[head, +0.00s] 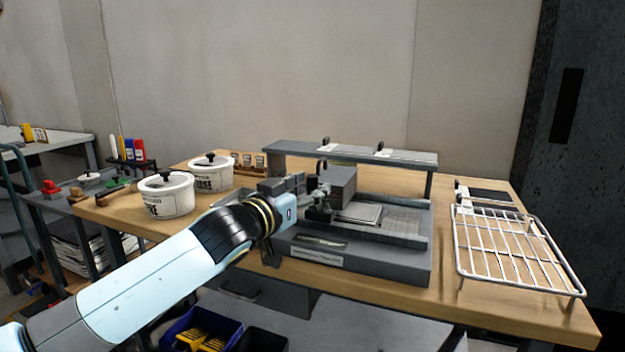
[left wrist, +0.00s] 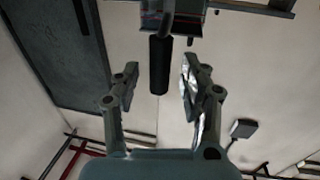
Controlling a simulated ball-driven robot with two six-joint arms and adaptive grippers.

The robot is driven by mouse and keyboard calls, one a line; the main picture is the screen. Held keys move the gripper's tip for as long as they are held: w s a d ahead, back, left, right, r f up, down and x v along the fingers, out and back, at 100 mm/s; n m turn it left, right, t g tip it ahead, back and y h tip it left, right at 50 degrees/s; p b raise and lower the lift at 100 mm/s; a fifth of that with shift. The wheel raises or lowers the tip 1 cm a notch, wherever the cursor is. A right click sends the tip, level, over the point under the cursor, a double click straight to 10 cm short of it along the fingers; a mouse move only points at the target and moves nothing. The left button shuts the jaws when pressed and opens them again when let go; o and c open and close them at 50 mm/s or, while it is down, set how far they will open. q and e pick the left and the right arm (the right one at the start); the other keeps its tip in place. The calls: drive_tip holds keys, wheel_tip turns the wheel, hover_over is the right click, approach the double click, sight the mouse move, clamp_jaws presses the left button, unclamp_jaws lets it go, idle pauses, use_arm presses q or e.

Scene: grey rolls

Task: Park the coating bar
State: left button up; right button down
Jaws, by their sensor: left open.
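A grey coating device (head: 370,265) with a raised rim and a flat bed stands on the wooden bench. A dark grey block (head: 339,183) stands over its bed, and a pale plate (head: 360,213) lies in the bed. My left gripper (head: 322,200) is open over the device's left part, close to the block. In the left wrist view, a black cylindrical handle (left wrist: 159,66) shows between the two open fingers, with gaps on both sides. I cannot tell whether this handle belongs to the coating bar. The bar is not clearly visible. My right gripper is not in view.
A grey shelf (head: 352,154) with black knobs and white labels spans the device's back. A wire rack (head: 515,250) stands at the right. Two white lidded pots (head: 167,196) stand at the left. A blue bin (head: 208,327) sits below the bench's front edge.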

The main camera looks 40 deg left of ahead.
use_arm(q)
drive_tip(key=shift+w, duration=0.8)
clamp_jaws()
drive_tip(key=shift+w+f, duration=0.15)
drive_tip(key=shift+f, duration=0.05)
